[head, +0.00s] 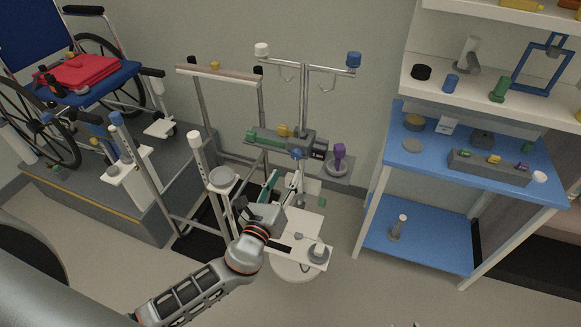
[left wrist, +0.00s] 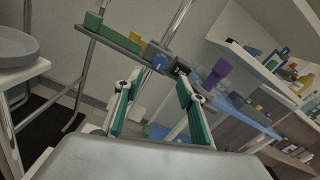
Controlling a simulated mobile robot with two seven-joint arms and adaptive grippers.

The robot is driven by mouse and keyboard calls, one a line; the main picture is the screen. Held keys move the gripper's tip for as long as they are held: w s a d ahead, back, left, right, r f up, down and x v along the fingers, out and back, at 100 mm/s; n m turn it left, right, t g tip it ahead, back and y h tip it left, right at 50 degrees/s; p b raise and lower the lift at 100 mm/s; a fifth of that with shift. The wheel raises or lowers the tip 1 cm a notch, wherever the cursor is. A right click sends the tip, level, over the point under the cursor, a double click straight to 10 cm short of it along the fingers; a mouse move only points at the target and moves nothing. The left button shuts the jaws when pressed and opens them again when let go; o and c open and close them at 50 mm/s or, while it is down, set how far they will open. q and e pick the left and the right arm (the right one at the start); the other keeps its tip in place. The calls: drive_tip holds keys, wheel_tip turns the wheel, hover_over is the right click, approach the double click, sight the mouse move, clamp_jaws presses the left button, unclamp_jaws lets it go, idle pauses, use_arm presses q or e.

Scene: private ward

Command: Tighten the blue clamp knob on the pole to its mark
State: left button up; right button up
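The blue clamp knob (head: 297,153) sits on the pole (head: 304,100), at the right part of a grey rail with coloured pieces. In the left wrist view the blue knob (left wrist: 161,62) shows beyond the fingertips, between them. My left gripper (head: 284,180) is just below and in front of the knob in the head view. Its green-padded fingers are spread, and the left wrist view shows nothing between them (left wrist: 158,84). The gripper looks apart from the knob. The knob's mark is too small to make out. My right gripper is not in view.
A purple knobbed piece (head: 338,158) stands close right of the knob. A walker-like frame (head: 205,120) stands left of the pole. A white stand (head: 305,225) is below. A blue shelf unit (head: 400,180) is at right, a wheelchair (head: 90,80) at left.

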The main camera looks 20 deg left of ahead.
use_arm(q)
drive_tip(key=shift+s, duration=1.65)
drive_tip(key=s+f+n+g+h, duration=0.1)
drive_tip(key=s+f+n+g, duration=0.2)
drive_tip(key=s+f+n, duration=0.5)
drive_tip(key=s+f+n+g+h, duration=0.1)
drive_tip(key=s+f+n+g, duration=0.3)
drive_tip(key=s+f+n, duration=0.5)
drive_tip(key=shift+s+a+f+n, duration=0.2)
drive_tip(key=shift+s+n, duration=1.75)
drive_tip(key=shift+n, duration=3.75)
